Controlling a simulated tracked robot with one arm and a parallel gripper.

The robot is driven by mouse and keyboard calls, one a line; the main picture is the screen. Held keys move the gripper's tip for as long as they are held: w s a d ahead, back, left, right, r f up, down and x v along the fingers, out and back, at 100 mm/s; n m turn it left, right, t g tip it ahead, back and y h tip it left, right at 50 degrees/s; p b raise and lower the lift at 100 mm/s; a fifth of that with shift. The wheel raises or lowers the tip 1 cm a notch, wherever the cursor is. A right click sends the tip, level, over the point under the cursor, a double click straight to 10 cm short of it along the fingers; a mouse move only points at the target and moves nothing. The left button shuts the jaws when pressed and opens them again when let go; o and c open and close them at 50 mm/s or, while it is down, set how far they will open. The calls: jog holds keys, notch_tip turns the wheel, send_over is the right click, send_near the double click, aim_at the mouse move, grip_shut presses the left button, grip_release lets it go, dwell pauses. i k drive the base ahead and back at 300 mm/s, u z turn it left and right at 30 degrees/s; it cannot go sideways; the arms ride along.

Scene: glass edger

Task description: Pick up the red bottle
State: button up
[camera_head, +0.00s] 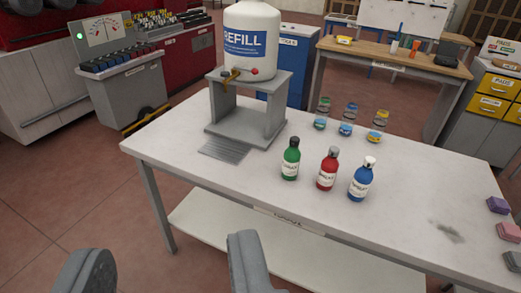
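A white refill tank (251,38) stands on a grey stand (217,120) behind the bottles. Several small jars (346,122) stand farther back. Coloured blocks (498,205) lie at the right edge. The table's front left is clear; a lower shelf (215,225) runs beneath.

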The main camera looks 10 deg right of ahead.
aim_at(328, 169)
jog(key=u, duration=0.05)
jog(key=i, duration=1.45)
jog(key=z, duration=0.8)
jog(key=i, duration=0.5)
jog(key=z, duration=0.35)
jog(key=k, duration=0.95)
jog(key=z, duration=0.2)
jog(key=i, duration=0.95)
jog(key=u, duration=0.1)
